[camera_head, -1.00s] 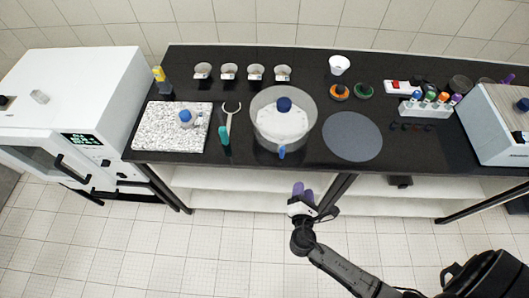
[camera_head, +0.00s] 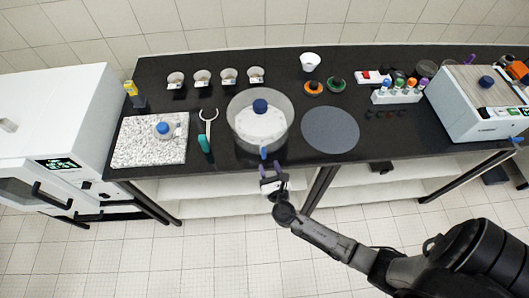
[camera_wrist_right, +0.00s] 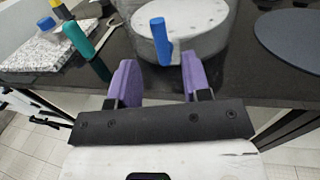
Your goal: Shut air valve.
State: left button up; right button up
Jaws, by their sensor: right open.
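A round, clear-walled vessel (camera_head: 284,138) with a white inside and a dark blue knob (camera_head: 260,106) on top stands at the bench's front edge. A small blue handle (camera_head: 264,152), which looks like the air valve, sticks out from its front. In the right wrist view the blue handle (camera_wrist_right: 161,42) stands nearly upright, tilted slightly, in front of the white vessel (camera_wrist_right: 205,28). My right gripper (camera_head: 272,168) is open and empty just in front of the bench edge. In the wrist view its purple fingers (camera_wrist_right: 160,75) flank the handle's line, with the handle beyond them. My left gripper is not in view.
A green-handled tool (camera_head: 205,142) and a speckled slab (camera_head: 130,152) with a blue-capped bottle lie left of the vessel. A grey disc (camera_head: 330,130) lies to the right. Several small cups stand behind. The bench's front edge (camera_head: 225,168) is close to my right gripper.

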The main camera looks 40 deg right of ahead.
aim_at(265, 154)
jog(key=shift+x, duration=3.05)
jog(key=shift+c, duration=0.2)
grip_shut()
